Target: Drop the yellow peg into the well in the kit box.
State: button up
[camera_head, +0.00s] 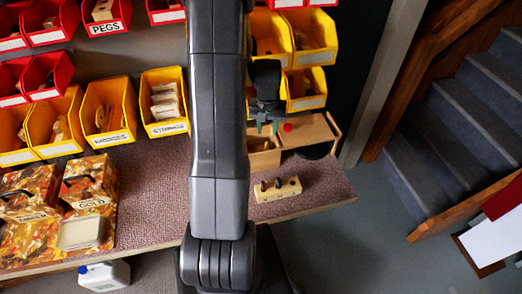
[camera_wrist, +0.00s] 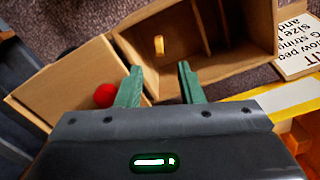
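The wooden kit box (camera_wrist: 215,81) is in the wrist view, open side facing me, with thin dividers toward its right. It also shows in the head view (camera_head: 263,161), partly behind my arm. A small yellow peg (camera_wrist: 159,45) is inside the box's left, wider compartment. I cannot tell whether it touches the floor there. My gripper (camera_wrist: 159,76) has two green fingers, set apart with nothing between them. They are over the near side of the box, apart from the peg. In the head view my gripper (camera_head: 267,128) is above the box.
A wooden panel (camera_wrist: 65,85) with a red knob (camera_wrist: 104,95) lies beside the box. A printed card (camera_wrist: 298,45) is at right. A pale block (camera_head: 290,187) with dark pegs stands near the bench edge. Red and yellow bins (camera_head: 108,112) line the back.

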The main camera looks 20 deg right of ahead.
notch_tip(320, 180, up, 14)
jog(key=b, duration=0.1)
dwell(0.5)
jog(key=shift+f, duration=0.15)
notch_tip(320, 180, down, 13)
jog(key=shift+f+p, duration=0.2)
jog(key=shift+p, duration=0.35)
notch_tip(320, 180, up, 4)
jog(key=p, duration=0.2)
jog(key=shift+p, duration=0.35)
